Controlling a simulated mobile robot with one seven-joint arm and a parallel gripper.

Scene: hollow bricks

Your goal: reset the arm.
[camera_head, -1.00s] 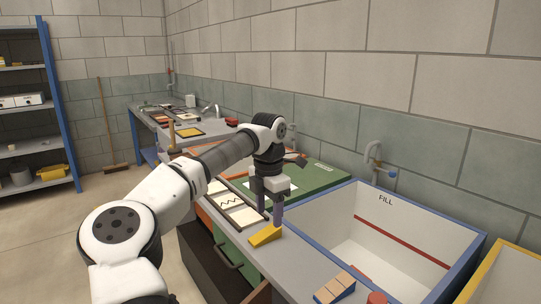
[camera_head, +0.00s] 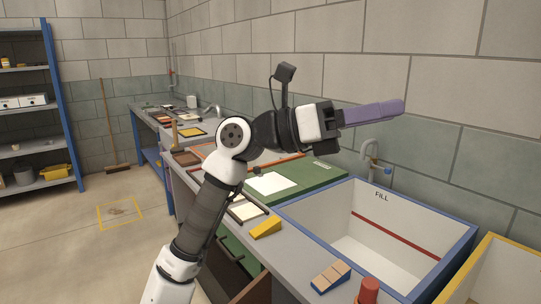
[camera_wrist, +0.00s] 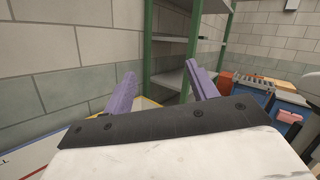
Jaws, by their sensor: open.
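My gripper (camera_head: 375,112) is raised in the head view, well above the bench and the bin marked FILL, with its purple fingers pointing right. In the wrist view my gripper (camera_wrist: 163,88) shows its two purple fingers spread wide apart with nothing between them. The arm is folded up from the lower left, clear of the bench. A yellow wedge (camera_head: 266,228) lies on the grey bench top (camera_head: 290,255) below, apart from the gripper.
The blue-rimmed FILL bin (camera_head: 400,222) stands at the right, with a yellow-rimmed bin (camera_head: 508,275) beside it. A wooden-topped wedge (camera_head: 331,277) and a red cylinder (camera_head: 369,290) are at the front. Green shelving (camera_wrist: 172,80) shows in the wrist view.

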